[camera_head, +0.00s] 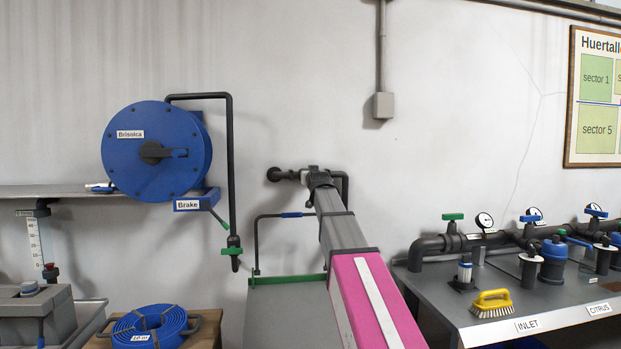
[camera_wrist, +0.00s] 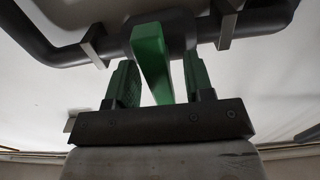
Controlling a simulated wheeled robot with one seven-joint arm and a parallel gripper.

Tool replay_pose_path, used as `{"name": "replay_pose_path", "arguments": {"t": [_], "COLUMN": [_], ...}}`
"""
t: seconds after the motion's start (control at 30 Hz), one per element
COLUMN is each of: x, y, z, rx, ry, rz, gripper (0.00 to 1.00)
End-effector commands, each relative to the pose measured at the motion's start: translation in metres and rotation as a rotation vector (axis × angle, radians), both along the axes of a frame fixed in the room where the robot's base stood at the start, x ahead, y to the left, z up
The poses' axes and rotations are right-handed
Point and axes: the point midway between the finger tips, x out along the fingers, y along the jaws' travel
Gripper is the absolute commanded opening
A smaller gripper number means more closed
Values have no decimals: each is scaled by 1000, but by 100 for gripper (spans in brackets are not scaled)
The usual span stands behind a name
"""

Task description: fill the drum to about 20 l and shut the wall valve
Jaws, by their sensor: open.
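The wall valve shows in the wrist view as a dark pipe body with a green lever handle (camera_wrist: 151,62). My gripper (camera_wrist: 162,78) is open, with one green finger on each side of the handle; a gap shows on both sides. In the head view, my gripper (camera_head: 320,178) is at the wall pipe (camera_head: 275,174), and it hides the valve handle there. I cannot pick out the drum for certain. A upright scale with numbers (camera_head: 35,240) stands at the left, above a grey box-shaped container (camera_head: 35,305). No water is visible.
A blue hose reel (camera_head: 155,150) with a green-handled tap (camera_head: 232,250) hangs left. A coiled blue hose (camera_head: 150,325) lies on a wooden stand. A grey bench (camera_head: 540,300) at right carries pipework (camera_head: 490,240) and a yellow brush (camera_head: 492,303). A grey panel (camera_head: 285,310) lies below my arm.

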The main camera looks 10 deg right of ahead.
Motion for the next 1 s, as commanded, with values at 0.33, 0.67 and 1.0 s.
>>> {"name": "replay_pose_path", "arguments": {"t": [0.33, 0.67, 1.0], "x": [-65, -96, -96], "y": [0, 0, 0], "z": [-2, -1, -4], "rx": [1, 2, 1], "ry": [0, 1, 7], "rz": [0, 0, 0], "gripper": [48, 48, 48]}}
